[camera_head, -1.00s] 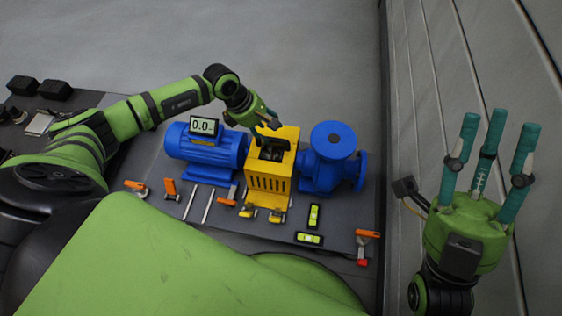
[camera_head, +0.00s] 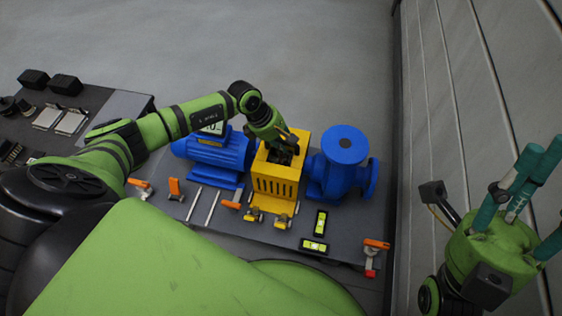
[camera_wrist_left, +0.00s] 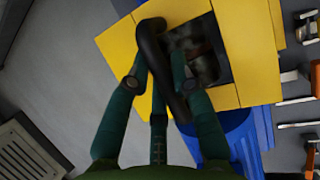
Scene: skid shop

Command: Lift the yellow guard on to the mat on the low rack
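The yellow guard (camera_head: 275,188) is a box with slots in its front and an open top. It stands on the grey bench between the blue motor (camera_head: 205,152) and the blue pump (camera_head: 345,160). My left gripper (camera_head: 284,150) is at the guard's top, with its fingers around the black handle (camera_wrist_left: 158,50) in the left wrist view. Whether they press on it is not clear. The guard (camera_wrist_left: 240,50) shows below the handle there. My right gripper (camera_head: 525,195) is open and empty at the right, away from the bench. I cannot pick out the mat or low rack with certainty.
Two spirit levels (camera_head: 320,222), orange-handled tools (camera_head: 174,186) and silver rods (camera_head: 213,207) lie along the bench front. A dark surface (camera_head: 85,100) with black blocks and pale plates is at the left. A grey wall (camera_head: 450,100) rises on the right. Open floor lies behind.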

